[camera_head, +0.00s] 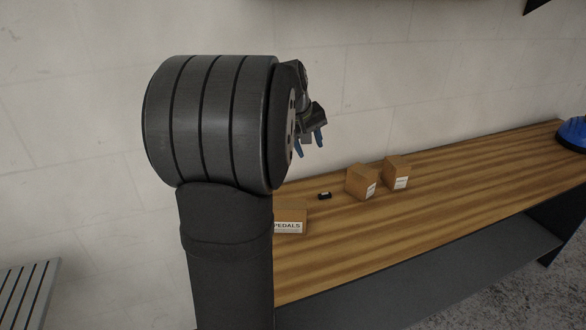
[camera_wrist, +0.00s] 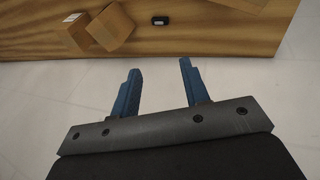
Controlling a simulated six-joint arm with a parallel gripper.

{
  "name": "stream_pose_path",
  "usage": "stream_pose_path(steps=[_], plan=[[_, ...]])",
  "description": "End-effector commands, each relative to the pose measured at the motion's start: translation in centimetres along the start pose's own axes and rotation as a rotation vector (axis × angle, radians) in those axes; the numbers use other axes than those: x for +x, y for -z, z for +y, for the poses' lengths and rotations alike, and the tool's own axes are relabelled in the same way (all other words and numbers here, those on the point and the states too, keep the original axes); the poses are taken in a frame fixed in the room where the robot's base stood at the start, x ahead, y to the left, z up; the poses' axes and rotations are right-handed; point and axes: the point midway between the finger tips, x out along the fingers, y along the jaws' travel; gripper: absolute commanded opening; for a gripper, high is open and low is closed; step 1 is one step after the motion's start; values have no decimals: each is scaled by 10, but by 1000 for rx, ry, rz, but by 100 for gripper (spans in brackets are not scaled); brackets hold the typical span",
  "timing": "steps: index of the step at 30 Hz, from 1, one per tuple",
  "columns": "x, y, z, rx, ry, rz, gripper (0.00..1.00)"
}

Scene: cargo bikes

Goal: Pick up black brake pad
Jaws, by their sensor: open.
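The black brake pad (camera_head: 324,196) is a small dark block lying on the wooden bench, between the box labelled PEDALS and two other cardboard boxes. It also shows in the wrist view (camera_wrist: 160,20) near the top, flat on the wood. My gripper (camera_head: 310,144) is above and behind the bench in the head view, with its blue fingers pointing down. In the wrist view my gripper (camera_wrist: 157,68) is open, with nothing between its two blue fingers. The fingertips are apart from the brake pad and appear over the pale floor or wall past the bench edge.
The wooden bench (camera_head: 440,205) has free surface in front of the boxes. The PEDALS box (camera_head: 290,218) is partly hidden by my arm. Two cardboard boxes (camera_head: 361,182) (camera_head: 396,172) stand right of the pad. A blue object (camera_head: 573,132) sits at the far right end.

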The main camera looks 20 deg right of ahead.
Motion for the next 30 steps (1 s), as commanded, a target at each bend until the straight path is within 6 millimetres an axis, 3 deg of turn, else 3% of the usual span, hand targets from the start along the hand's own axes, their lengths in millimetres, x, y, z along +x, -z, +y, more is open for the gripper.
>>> stream_pose_path(steps=[7, 11, 30], plan=[[1, 0, 0, 13, 0, -2, 42], [5, 4, 0, 116, -2, -18, 42], [53, 33, -6, 1307, -146, -142, 42]])
